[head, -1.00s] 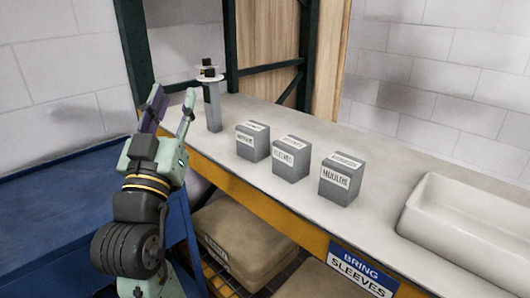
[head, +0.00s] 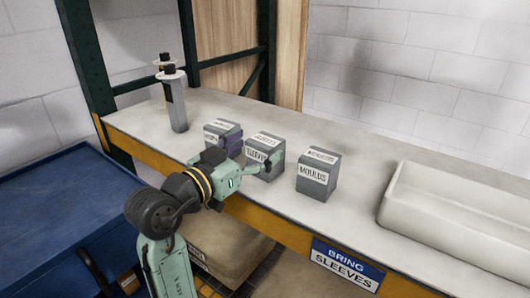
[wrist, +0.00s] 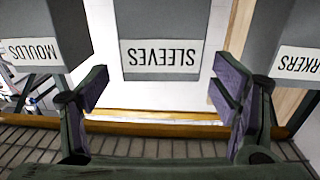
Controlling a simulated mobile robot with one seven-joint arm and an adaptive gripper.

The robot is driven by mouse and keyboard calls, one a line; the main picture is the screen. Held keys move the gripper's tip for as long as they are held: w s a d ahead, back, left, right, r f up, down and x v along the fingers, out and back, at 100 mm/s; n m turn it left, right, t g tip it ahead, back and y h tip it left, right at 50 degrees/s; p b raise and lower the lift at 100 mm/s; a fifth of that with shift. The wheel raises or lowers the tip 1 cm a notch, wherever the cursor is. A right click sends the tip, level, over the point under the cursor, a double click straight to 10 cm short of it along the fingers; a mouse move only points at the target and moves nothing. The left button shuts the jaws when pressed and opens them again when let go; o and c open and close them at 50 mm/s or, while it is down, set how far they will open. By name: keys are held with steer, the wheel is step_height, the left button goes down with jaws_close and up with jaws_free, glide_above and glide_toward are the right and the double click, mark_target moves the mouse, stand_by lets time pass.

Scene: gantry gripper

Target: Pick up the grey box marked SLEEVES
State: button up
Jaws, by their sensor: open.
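The grey box marked SLEEVES (head: 263,140) is the middle one of three grey boxes on the shelf, partly hidden by my gripper in the head view. In the wrist view the SLEEVES box (wrist: 168,18) is centred, its label upside down. My gripper (head: 253,157) is open at the front of this box. In the wrist view my gripper's (wrist: 160,84) purple-padded fingers stand to either side of the box's label edge, with gaps on both sides. Whether the fingertips overlap the box in depth is hard to tell.
A grey box marked MOULDS (head: 317,175) stands to the right. Another grey box (head: 217,127), its label ending in RKERS in the wrist view (wrist: 296,60), stands close on the left. A long white trough (head: 450,215) lies farther right. A tall grey dispenser-like object (head: 176,105) stands at left.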

mark_target(265, 140)
steer(key=p+x, duration=0.1)
steer(key=x, duration=0.1)
steer(key=shift+w+d+r, duration=0.2)
steer(key=shift+w, duration=0.1)
steer(key=shift+w+d+f, duration=0.1)
steer(key=shift+w+d, duration=0.2)
steer(key=shift+w, duration=0.15)
steer(key=shift+c, duration=0.6)
steer(key=c, duration=1.4)
